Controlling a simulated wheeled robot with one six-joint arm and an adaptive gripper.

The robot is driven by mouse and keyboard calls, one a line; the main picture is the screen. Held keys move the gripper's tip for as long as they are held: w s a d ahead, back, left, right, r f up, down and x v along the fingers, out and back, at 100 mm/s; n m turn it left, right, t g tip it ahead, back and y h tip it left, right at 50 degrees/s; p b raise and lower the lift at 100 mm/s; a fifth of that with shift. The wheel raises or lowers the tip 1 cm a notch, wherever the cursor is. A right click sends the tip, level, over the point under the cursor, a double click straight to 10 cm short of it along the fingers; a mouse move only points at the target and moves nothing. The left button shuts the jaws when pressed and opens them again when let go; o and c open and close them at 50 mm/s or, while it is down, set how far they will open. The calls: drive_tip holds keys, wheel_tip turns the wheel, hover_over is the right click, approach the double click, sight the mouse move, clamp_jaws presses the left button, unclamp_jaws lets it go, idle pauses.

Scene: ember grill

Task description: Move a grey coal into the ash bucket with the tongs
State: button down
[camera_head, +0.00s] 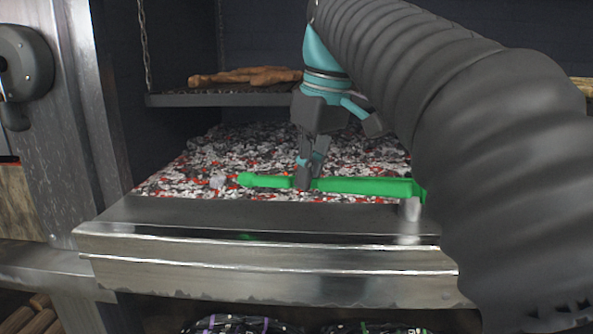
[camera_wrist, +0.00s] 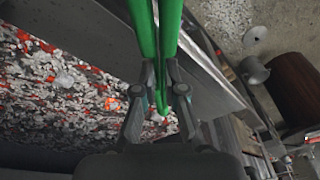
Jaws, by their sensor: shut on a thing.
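The green tongs (camera_head: 360,186) lie sideways across the front of the coal bed in the head view. My gripper (camera_head: 306,182) is shut on them from above, partway along their length. In the wrist view, two green arms of the tongs (camera_wrist: 170,25) run from between my fingers (camera_wrist: 166,95) to the top edge. A pale grey lump (camera_head: 217,182), perhaps a grey coal, lies on the bed left of the tongs' rounded left end. A similar lump (camera_wrist: 65,80) shows in the wrist view, apart from the tongs. I cannot identify the ash bucket.
The coal bed (camera_head: 225,150) holds grey, black and glowing red pieces. A steel ledge (camera_head: 250,218) runs along its front. A rack (camera_head: 220,100) with brown food hangs behind. A dark brown cylinder (camera_wrist: 300,90) stands at the right of the wrist view.

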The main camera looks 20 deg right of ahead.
drive_tip(key=shift+w+a+f+b, duration=0.25)
drive_tip(key=shift+w+f, duration=0.25)
drive_tip(key=shift+w, duration=0.15)
drive_tip(key=shift+w+a+f+b, duration=0.25)
drive_tip(key=shift+w+f, duration=0.2)
drive_tip(key=shift+w, duration=0.15)
drive_tip(key=w, duration=0.1)
drive_tip(key=w+a+f, duration=0.1)
drive_tip(key=shift+w+f+b, duration=0.2)
drive_tip(key=shift+w+b, duration=0.1)
drive_tip(key=shift+w, duration=0.1)
drive_tip(key=c, duration=1)
unclamp_jaws()
drive_tip(key=shift+w, duration=0.1)
drive_tip(key=shift+o, duration=0.2)
drive_tip(key=shift+a, duration=0.15)
